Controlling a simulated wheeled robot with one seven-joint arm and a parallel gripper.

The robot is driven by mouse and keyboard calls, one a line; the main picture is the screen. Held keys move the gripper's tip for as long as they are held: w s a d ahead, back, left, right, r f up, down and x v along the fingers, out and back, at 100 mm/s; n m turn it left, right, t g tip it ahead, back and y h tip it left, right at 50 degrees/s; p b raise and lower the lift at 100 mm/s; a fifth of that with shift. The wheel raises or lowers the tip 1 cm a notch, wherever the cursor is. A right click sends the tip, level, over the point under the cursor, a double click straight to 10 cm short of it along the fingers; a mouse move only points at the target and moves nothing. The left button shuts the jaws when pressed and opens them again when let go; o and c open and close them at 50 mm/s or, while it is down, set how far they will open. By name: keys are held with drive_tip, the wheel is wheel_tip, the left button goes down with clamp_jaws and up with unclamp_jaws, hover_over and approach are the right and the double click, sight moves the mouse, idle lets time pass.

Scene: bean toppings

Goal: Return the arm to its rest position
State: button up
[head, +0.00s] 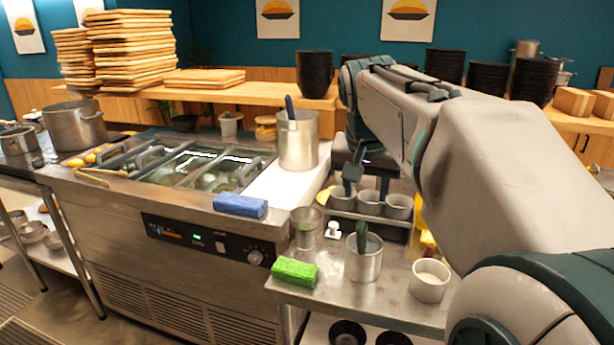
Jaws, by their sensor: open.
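My arm (500,150) reaches in from the right and fills much of the right side of the head view. Its far end bends downward behind the forearm. My gripper (366,190) points down with its dark fingers apart, and I see nothing between them. It is above or just behind a row of small grey cups (370,202) in a holder. Whether the fingers touch the cups, I cannot tell. The upper part of the gripper is partly hidden by the arm.
A tall metal pot (298,145) stands left of the gripper. A steel cart (330,278) holds a green sponge (295,272), a metal cup (363,258) and a white-filled cup (429,280). Black bowl stacks (314,75) stand behind.

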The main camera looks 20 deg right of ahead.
drive_tip(key=s+a+f+n+y+p, duration=0.2)
drive_tip(key=s+a+f+n+p, duration=0.3)
drive_tip(key=s+a+f, duration=0.6)
drive_tip(key=s+f+n, duration=0.1)
drive_tip(key=s+f, duration=0.1)
drive_tip(key=s, duration=0.1)
drive_tip(key=shift+f+n+g, duration=0.3)
drive_tip(key=shift+f+g, duration=0.05)
drive_tip(key=shift+g, duration=0.05)
drive_tip(key=shift+s, duration=0.1)
